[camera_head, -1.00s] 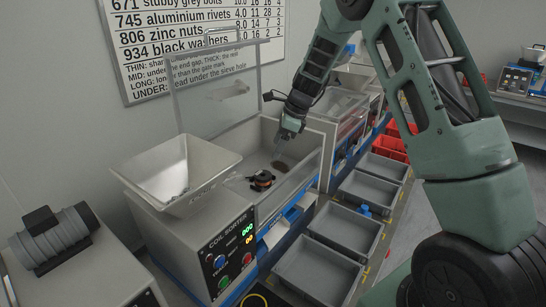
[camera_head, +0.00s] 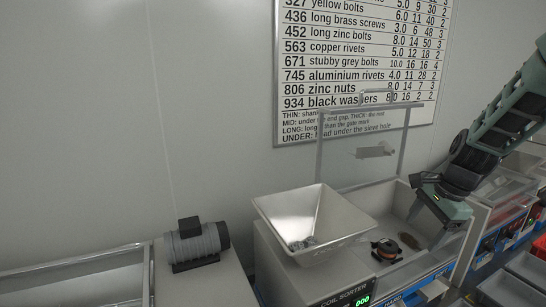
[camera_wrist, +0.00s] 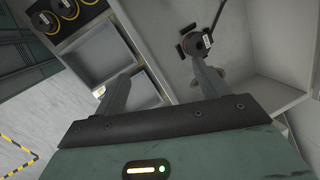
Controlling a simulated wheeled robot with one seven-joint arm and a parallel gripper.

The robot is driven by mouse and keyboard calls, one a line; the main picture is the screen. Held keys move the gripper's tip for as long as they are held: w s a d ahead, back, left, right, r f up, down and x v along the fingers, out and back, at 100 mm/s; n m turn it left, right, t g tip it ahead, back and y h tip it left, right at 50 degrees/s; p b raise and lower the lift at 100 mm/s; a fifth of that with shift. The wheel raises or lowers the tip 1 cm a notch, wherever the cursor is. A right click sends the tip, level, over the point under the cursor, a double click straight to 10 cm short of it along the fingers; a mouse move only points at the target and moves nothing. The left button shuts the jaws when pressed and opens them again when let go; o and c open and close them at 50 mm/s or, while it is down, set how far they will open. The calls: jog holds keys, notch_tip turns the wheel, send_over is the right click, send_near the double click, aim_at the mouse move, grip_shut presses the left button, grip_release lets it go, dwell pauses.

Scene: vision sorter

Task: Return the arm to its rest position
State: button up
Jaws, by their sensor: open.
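My gripper (camera_head: 428,222) hangs over the right part of the coil sorter's open bay (camera_head: 400,195), its fingers angled down. In the wrist view the two fingers (camera_wrist: 160,88) stand wide apart with nothing between them. A black and orange coil-like part (camera_head: 386,250) sits in the bay, left of my gripper. A similar dark part (camera_wrist: 196,42) shows just beyond the right finger in the wrist view. A brown patch (camera_head: 420,236) lies in the bay near the fingers; I cannot tell what it is.
A metal hopper (camera_head: 300,215) with small grey pieces stands left of the bay. A clear raised lid (camera_head: 362,150) is behind it. A grey motor-like unit (camera_head: 196,244) sits further left. Grey trays (camera_head: 512,290) line the front right. A sign (camera_head: 355,60) hangs on the wall.

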jog(key=s+a+r+n+h, duration=0.1)
jog(key=s+a+n, duration=0.1)
jog(key=s+n, duration=0.65)
jog(key=s+a+n+h, duration=0.1)
jog(key=s+a+n, duration=0.2)
jog(key=s+n, duration=0.55)
jog(key=s+a+r+n+g, duration=0.1)
jog(key=s+a+n, duration=0.2)
jog(key=s+a, duration=0.3)
jog(key=s+a+r+n, duration=0.1)
jog(key=s+a+n, duration=0.3)
jog(key=a, duration=0.7)
jog(key=s, duration=0.2)
jog(key=shift+s+a+r+g, duration=0.2)
jog(key=shift+s+a+g, duration=0.1)
jog(key=shift+a+g, duration=0.1)
